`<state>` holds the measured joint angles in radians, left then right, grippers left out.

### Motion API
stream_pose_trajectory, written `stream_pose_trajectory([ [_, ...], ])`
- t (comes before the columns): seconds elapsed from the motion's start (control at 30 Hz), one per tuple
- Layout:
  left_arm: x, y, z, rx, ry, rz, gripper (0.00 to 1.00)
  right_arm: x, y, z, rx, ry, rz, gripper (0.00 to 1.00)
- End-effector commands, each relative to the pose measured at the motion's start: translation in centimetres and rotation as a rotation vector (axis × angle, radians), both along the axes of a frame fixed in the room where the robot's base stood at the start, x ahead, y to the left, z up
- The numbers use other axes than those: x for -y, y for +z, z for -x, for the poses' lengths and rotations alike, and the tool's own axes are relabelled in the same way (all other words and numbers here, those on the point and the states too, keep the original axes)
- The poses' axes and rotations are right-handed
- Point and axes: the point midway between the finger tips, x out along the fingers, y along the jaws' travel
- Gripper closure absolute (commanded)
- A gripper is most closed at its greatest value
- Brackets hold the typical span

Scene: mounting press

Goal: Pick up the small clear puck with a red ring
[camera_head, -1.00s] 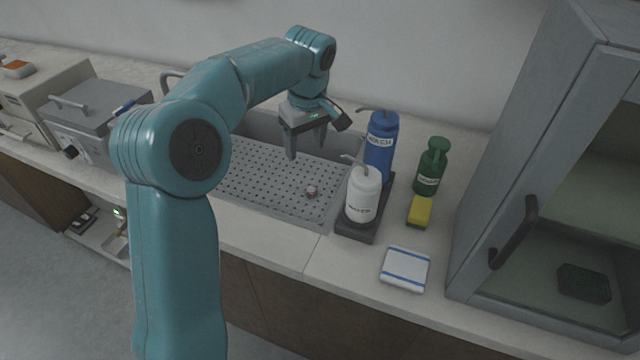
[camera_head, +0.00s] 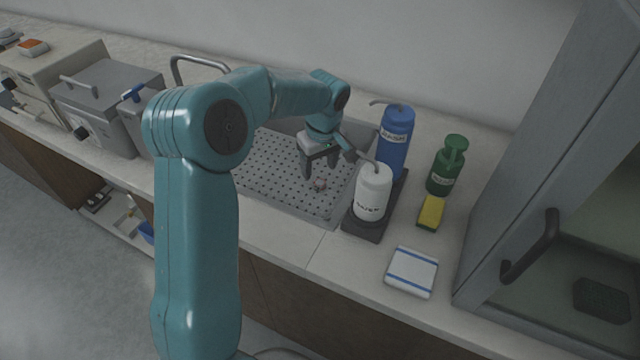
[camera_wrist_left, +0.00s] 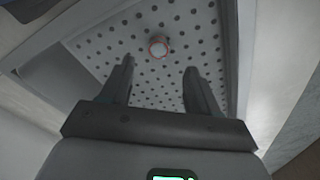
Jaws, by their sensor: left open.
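The small clear puck with a red ring (camera_head: 320,185) lies on the perforated grey tray (camera_head: 270,170) in the sink area. It also shows in the left wrist view (camera_wrist_left: 158,46), pale in the middle with a reddish rim, beyond the fingertips and roughly between their lines. My left gripper (camera_head: 321,170) is open and empty, pointing down just above and behind the puck. Its two fingers show apart in the left wrist view (camera_wrist_left: 158,66). The puck is not between the fingers. My right gripper is in neither view.
A white bottle (camera_head: 372,192) and a blue bottle (camera_head: 396,140) stand on a dark stand close to the right of the gripper. A green bottle (camera_head: 447,165), a yellow sponge (camera_head: 431,212) and a white pad (camera_head: 411,271) are farther right. A grey cabinet stands at the far right.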

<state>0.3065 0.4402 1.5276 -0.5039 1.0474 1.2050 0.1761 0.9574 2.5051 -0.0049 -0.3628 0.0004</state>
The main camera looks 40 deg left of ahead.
Motion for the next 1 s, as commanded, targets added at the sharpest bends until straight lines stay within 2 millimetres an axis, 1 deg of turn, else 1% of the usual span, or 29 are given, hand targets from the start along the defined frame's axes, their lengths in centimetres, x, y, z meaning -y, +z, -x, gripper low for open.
stream_pose_trajectory([
  [0.07,0.1,-0.9,0.0,-0.003,-0.001,0.001,0.39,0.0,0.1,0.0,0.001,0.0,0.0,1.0],
  [0.2,0.3,-3.2,-0.1,-0.005,-0.001,0.002,0.39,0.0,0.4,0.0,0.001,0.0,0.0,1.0],
  [0.3,0.1,-4.6,-0.2,-0.004,-0.001,0.001,0.39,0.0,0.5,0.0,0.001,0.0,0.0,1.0],
  [0.4,0.0,-5.2,-0.4,0.0,0.0,0.001,0.39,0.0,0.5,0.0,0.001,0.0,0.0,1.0],
  [0.6,0.0,-5.3,-0.4,0.0,0.0,0.0,0.39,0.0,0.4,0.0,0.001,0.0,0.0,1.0],
  [0.63,0.0,-5.2,-0.4,0.0,0.0,0.0,0.45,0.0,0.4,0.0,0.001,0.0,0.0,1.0],
  [0.67,0.0,-5.2,-0.4,0.0,0.0,0.0,0.55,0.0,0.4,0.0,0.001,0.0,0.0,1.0],
  [0.7,0.0,-5.2,-0.4,0.0,0.0,0.0,0.68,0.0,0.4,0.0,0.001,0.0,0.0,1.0],
  [0.8,0.0,-5.2,-0.4,0.0,0.0,0.0,0.98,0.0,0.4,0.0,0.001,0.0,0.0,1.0],
  [1.0,0.0,-5.2,-0.4,0.0,0.0,0.001,1.0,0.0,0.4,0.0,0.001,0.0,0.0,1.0],
])
